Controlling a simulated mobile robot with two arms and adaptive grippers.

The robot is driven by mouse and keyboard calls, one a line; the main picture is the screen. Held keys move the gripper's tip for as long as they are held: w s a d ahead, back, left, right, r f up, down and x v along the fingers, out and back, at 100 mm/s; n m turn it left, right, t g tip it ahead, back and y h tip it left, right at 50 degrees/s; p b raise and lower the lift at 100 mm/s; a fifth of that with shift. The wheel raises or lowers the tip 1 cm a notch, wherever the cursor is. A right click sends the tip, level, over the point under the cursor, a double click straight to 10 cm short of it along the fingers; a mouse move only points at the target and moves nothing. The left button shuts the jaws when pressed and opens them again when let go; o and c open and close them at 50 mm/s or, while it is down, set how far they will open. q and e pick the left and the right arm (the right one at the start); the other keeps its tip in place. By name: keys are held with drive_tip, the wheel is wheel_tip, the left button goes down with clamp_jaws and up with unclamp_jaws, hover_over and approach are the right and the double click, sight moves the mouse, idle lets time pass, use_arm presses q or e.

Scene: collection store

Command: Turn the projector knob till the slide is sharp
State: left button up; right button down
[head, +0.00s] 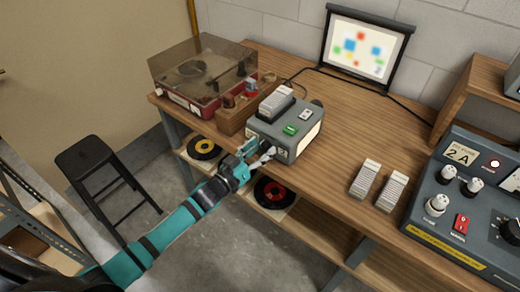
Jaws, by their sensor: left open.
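The screen (384,66) at the back shows the slide as soft, blurred patches of blue, red, yellow and green. My left gripper (261,156) reaches in from the lower left and is at the projector's front side. Its jaws are open beside the front face. The knob is small and largely hidden by the fingers; I cannot tell whether they touch it. My right gripper is out of view.
A record player (186,104) and a wooden box (232,121) stand left of the projector. Two slide trays (364,179) lie to its right, before a grey control panel (459,228). Records lie on the shelf below. A black stool (85,154) stands at left. The bench middle is clear.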

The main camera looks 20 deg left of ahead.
use_arm(q)
clamp_jaws()
drive_tip(key=m, duration=0.4)
drive_tip(key=shift+p, duration=0.4)
unclamp_jaws()
drive_tip(key=shift+s, duration=0.1)
drive_tip(key=v, duration=1.2)
